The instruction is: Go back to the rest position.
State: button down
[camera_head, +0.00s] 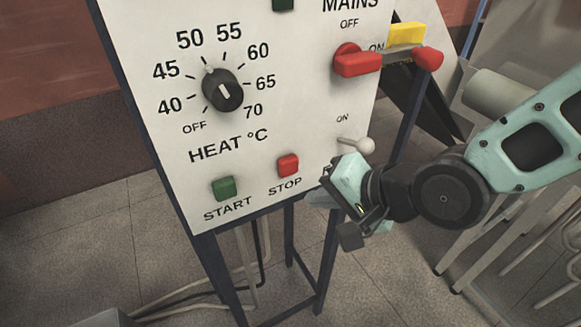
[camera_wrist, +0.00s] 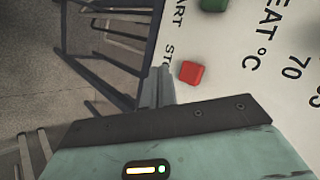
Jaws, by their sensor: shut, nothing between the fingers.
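My gripper (camera_head: 314,199) is in front of the lower right edge of the white control panel (camera_head: 300,110). Its fingers are together and empty, pointing left, below and right of the red STOP button (camera_head: 288,166). In the wrist view the closed fingers (camera_wrist: 156,88) show beside the panel's edge, near the red STOP button (camera_wrist: 191,73). I cannot tell whether they touch the panel. My gripper's body covers part of the panel's lower right corner.
The panel carries a black heat knob (camera_head: 223,90), a green START button (camera_head: 224,188), a red mains handle (camera_head: 357,62) and a pale toggle lever (camera_head: 357,146) close above my gripper. A red-knobbed lever (camera_head: 428,58) sticks out at right. Dark frame legs stand below.

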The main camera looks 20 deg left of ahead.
dwell(0.4)
jog(key=s+d+f+n+g+h+b, duration=0.1)
jog(key=s+d+n+h+b, duration=0.2)
jog(key=d, duration=0.8)
jog(key=s+d+f+n+g+h+b, duration=0.1)
jog(key=s+d+n+h+b, duration=0.2)
jog(key=d, duration=0.8)
jog(key=s+n+h, duration=0.2)
jog(key=s, duration=0.2)
jog(key=shift+s+d+f+n+g+h, duration=0.25)
jog(key=shift+n+g+h, duration=0.15)
jog(key=shift+a, duration=0.1)
